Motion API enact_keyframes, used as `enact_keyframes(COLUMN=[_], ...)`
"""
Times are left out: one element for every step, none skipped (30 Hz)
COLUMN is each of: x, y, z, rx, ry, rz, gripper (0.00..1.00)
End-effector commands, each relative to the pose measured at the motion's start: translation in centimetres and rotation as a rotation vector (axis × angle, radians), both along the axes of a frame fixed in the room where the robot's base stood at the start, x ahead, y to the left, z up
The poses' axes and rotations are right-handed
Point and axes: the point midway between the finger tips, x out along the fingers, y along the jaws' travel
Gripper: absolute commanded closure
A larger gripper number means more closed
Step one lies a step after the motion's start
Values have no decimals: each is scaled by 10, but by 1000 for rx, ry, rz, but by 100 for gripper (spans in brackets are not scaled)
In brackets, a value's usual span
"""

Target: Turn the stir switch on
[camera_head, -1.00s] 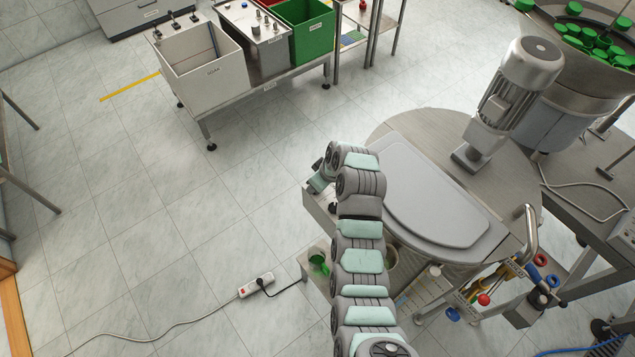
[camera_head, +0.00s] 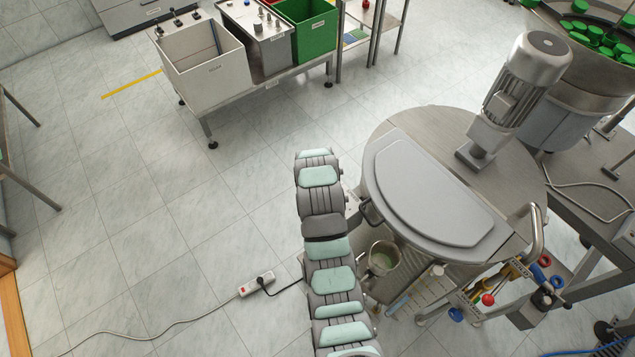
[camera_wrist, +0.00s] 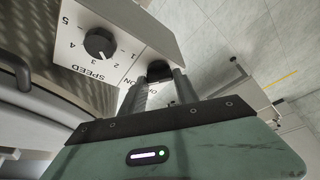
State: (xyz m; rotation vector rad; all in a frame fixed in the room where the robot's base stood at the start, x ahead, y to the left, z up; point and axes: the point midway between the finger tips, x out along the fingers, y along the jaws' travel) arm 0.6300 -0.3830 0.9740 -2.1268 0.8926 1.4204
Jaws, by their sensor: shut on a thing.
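In the wrist view, my gripper (camera_wrist: 161,82) has its two ribbed fingers closed around a black switch knob (camera_wrist: 159,69) on a pale control panel (camera_wrist: 135,62). The lettering "ON" shows beside this knob, partly covered by the fingers. Which way the switch points is hidden. A second black knob (camera_wrist: 99,43), the speed dial with numbers and the word "SPEED", sits to the left on the same panel. In the head view my arm hides the gripper and the switch, beside the round steel vessel.
The vessel has a grey lid (camera_head: 430,190) and a motor (camera_head: 520,85) on top. A vessel handle (camera_wrist: 15,72) is near the gripper's left.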

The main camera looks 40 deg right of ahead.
Motion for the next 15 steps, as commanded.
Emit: enact_keyframes(x=[0, 0, 0, 0, 0, 0, 0, 0, 0, 0, 0, 0, 0, 0, 0], y=[1, 1, 2, 2, 2, 1, 1, 1, 1, 1, 1, 1, 1, 1, 1], z=[-3, -3, -3, -3, -3, -3, -3, -3, -3, -3, -3, -2, -3, -3, -2], rx=[0, 1, 2, 2, 2, 2, 2, 2, 2, 2, 2, 2, 2, 2, 3], ry=[2, 3, 3, 2, 2, 3, 2, 3, 2, 2, 2, 2, 2, 2, 1], rz=[-20, -34, -48, -59, -67, -79, -87, -92, -99, -103, -106, -110, -112, -113, -114], gripper=[100, 100, 100, 100, 100, 100, 100, 100, 100, 100, 100, 100, 100, 100, 100])
